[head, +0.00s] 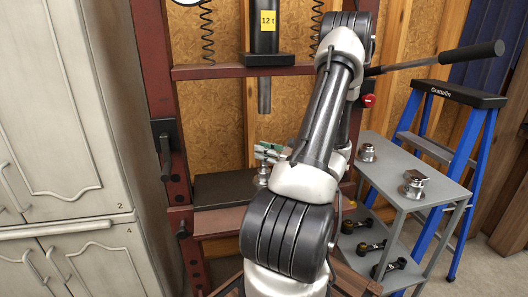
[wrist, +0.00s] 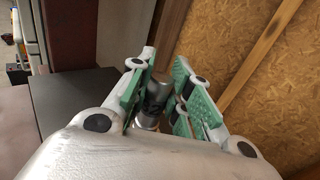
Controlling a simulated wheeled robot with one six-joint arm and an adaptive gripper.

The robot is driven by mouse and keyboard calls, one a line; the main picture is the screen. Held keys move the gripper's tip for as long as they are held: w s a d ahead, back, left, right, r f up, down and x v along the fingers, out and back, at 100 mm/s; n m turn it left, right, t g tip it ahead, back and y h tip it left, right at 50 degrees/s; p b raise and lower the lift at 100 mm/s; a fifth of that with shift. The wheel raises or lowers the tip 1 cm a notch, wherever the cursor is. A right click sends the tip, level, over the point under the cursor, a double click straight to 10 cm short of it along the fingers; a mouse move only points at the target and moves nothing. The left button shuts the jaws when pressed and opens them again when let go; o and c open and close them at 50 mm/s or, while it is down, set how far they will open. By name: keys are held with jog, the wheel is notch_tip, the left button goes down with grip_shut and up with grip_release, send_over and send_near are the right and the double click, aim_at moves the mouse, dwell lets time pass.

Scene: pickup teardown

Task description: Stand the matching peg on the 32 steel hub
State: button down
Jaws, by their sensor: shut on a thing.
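My gripper (wrist: 163,75) has green pads and is shut on a dark grey metal cylinder (wrist: 155,96), which appears to be a peg. Part of a light number shows on it, perhaps a 2. A lighter metal ring (wrist: 147,122) shows at its lower end, partly hidden by a finger. In the head view my gripper (head: 268,152) is low in the press, over its dark plate. A small shiny metal piece (head: 262,175) shows just under the fingers, perhaps the steel hub. I cannot tell whether peg and hub touch. My arm hides part of this spot.
The red press frame (head: 160,110) surrounds the dark plate (head: 222,190), with the ram (head: 264,95) hanging above. A grey cart (head: 395,170) at right bears two metal hub-like parts (head: 367,152) and (head: 412,185). A blue stepladder (head: 470,180) and grey cabinets (head: 60,130) flank the press.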

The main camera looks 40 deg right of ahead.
jog(key=c, duration=1.3)
grip_release()
jog(key=shift+o, duration=0.2)
jog(key=v, duration=1.2)
jog(key=a+r+n+g+y, duration=0.35)
jog(key=a+n+g, duration=0.4)
jog(key=a, duration=0.35)
jog(key=a+r+n+g+y, duration=0.2)
jog(key=a+r+n+g, duration=0.3)
jog(key=a+n, duration=0.55)
jog(key=s+a+r+n+h, duration=0.4)
jog(key=r+n+h, duration=0.3)
jog(key=n, duration=0.8)
jog(key=h, duration=0.3)
jog(key=shift+a+r+g, duration=0.15)
jog(key=shift+a+g, duration=0.05)
jog(key=shift+g, duration=0.15)
